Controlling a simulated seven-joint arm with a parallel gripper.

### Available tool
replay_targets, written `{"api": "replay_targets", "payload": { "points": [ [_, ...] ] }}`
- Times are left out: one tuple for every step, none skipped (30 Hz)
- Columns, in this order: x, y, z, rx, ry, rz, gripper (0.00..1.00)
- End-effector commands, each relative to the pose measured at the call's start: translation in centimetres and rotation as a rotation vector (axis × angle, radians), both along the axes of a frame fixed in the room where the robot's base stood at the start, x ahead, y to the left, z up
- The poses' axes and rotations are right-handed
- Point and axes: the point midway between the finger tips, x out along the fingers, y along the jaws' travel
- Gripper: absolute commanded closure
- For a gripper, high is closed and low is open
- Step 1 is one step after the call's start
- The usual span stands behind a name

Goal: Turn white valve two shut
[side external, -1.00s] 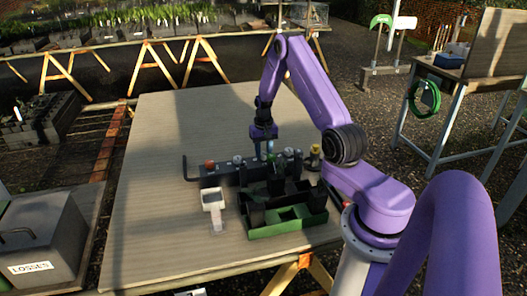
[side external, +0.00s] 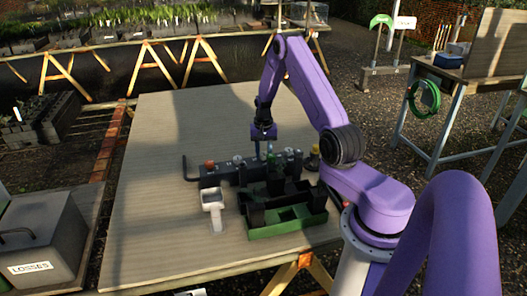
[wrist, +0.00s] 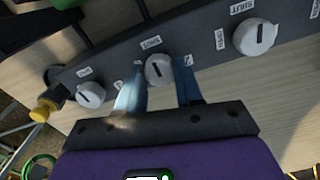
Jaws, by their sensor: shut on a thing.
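A dark grey manifold (side external: 212,178) lies across the table, with a row of knobs on top. In the wrist view it carries three white valve knobs: a left one (wrist: 90,95), a middle one (wrist: 158,69) and a larger-looking right one (wrist: 253,37). Each has a dark pointer slot, with small white labels around it. The middle knob's slot points roughly toward the SHUT label (wrist: 151,43). My gripper (wrist: 162,70) is shut on the middle knob, one blue finger at each side. In the side view my gripper (side external: 263,151) reaches down to the manifold, and its knob is mostly hidden.
An orange-red knob (side external: 209,164) sits at the manifold's left end, and a yellow fitting (side external: 314,152) at its right. A green and black tray (side external: 288,229) and a white stand (side external: 214,205) are in front. The table's left side (side external: 145,200) is clear.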

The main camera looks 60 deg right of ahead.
Motion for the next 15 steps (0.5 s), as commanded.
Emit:
{"api": "replay_targets", "payload": {
  "points": [
    [0.01, -0.04, 0.09, 0.001, -0.001, -0.003, 0.95],
    [0.01, -0.04, 0.09, 0.001, -0.001, -0.003, 0.95],
    [0.02, -0.05, 0.09, 0.0, -0.001, -0.003, 0.52],
    [0.02, -0.05, 0.09, 0.0, -0.001, -0.003, 0.42],
    [0.02, -0.05, 0.08, 0.0, -0.001, -0.003, 0.39],
    [0.01, -0.04, 0.07, 0.0, -0.001, -0.002, 0.39],
    [0.01, -0.04, 0.06, 0.0, -0.001, -0.002, 0.39],
    [0.01, -0.04, 0.06, 0.0, -0.001, -0.002, 0.39],
    [0.01, -0.03, 0.05, 0.0, -0.001, -0.002, 0.39],
    [0.01, -0.03, 0.05, 0.0, -0.001, -0.001, 0.39],
    [0.02, -0.03, 0.04, 0.0, -0.001, -0.001, 0.39],
    [0.02, -0.03, 0.04, 0.0, -0.001, -0.001, 0.39],
    [0.02, -0.03, 0.07, 0.0, -0.001, -0.001, 0.39],
    [0.02, -0.03, 0.14, 0.0, -0.001, -0.001, 0.39],
    [0.04, -0.05, 0.31, -0.001, -0.002, -0.001, 0.39]
  ]
}}
